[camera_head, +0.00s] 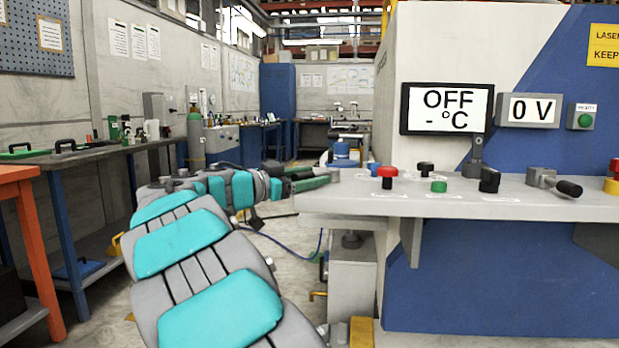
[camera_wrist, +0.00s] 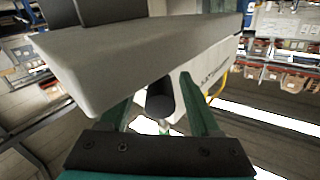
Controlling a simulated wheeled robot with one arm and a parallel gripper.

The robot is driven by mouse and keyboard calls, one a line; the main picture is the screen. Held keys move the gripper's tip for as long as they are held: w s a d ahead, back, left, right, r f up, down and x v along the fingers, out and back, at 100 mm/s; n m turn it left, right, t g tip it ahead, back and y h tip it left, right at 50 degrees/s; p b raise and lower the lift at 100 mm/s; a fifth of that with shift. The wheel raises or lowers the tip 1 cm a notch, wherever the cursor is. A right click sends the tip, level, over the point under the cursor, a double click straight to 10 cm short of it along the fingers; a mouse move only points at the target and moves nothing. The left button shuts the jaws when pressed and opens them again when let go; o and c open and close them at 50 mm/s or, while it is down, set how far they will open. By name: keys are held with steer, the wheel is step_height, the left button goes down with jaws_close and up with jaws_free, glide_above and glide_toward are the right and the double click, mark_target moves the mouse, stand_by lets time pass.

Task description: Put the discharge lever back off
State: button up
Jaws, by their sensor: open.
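My gripper (camera_head: 312,181) is at the left end of the console shelf (camera_head: 450,201), with its green fingers pointing right. In the wrist view my gripper (camera_wrist: 159,88) is open. A dark cylindrical handle (camera_wrist: 160,98) shows between the two fingers, with no clear contact on either side. I cannot tell for certain that it is the discharge lever's handle. A grey block (camera_head: 334,174) stands at the fingertips in the head view; any handle there is hidden by the fingers. Another lever with a black grip (camera_head: 568,188) lies at the shelf's right.
The displays read "OFF - °C" (camera_head: 446,108) and "0 V" (camera_head: 531,110). A grey slab (camera_wrist: 130,65) is close above the fingers in the wrist view.

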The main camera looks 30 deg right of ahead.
steer(key=a, duration=0.7)
steer(key=shift+s+a+b, duration=0.4)
